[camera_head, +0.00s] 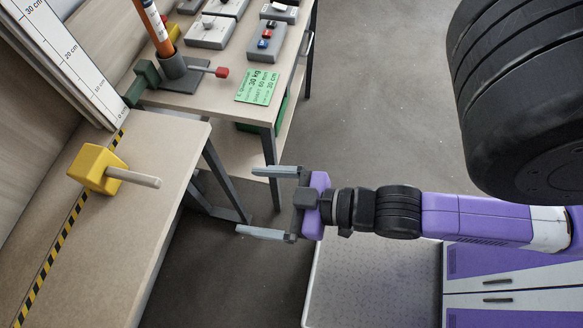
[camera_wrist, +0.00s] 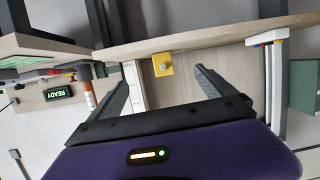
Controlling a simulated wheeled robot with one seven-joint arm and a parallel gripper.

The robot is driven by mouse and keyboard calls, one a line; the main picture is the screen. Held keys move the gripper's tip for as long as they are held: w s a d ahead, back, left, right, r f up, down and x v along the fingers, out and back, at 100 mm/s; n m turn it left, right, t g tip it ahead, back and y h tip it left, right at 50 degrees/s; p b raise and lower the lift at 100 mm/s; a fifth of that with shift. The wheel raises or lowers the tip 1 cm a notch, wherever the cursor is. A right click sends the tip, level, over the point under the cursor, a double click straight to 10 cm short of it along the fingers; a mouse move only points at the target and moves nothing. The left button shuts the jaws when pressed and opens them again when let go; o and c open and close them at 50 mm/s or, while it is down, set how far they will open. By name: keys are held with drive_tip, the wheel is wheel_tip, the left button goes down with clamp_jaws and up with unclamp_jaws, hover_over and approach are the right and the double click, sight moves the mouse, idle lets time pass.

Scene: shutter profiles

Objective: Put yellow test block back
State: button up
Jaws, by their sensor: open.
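My gripper (camera_head: 258,202) is open and empty, off the table's right edge and apart from the block. Its two grey fingers point left toward the table; they also frame the wrist view (camera_wrist: 165,88).
A second table (camera_head: 215,89) at the back holds grey switch boxes (camera_head: 264,47), a green label (camera_head: 258,86) and a grey holder (camera_head: 175,68) with an orange-white tube. A ruler board (camera_head: 67,57) leans at the back left.

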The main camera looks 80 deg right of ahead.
drive_tip(key=r+v, duration=0.1)
drive_tip(key=v, duration=0.6)
drive_tip(key=shift+a+m, duration=0.4)
drive_tip(key=shift+a, duration=0.1)
drive_tip(key=shift+s+r, duration=0.1)
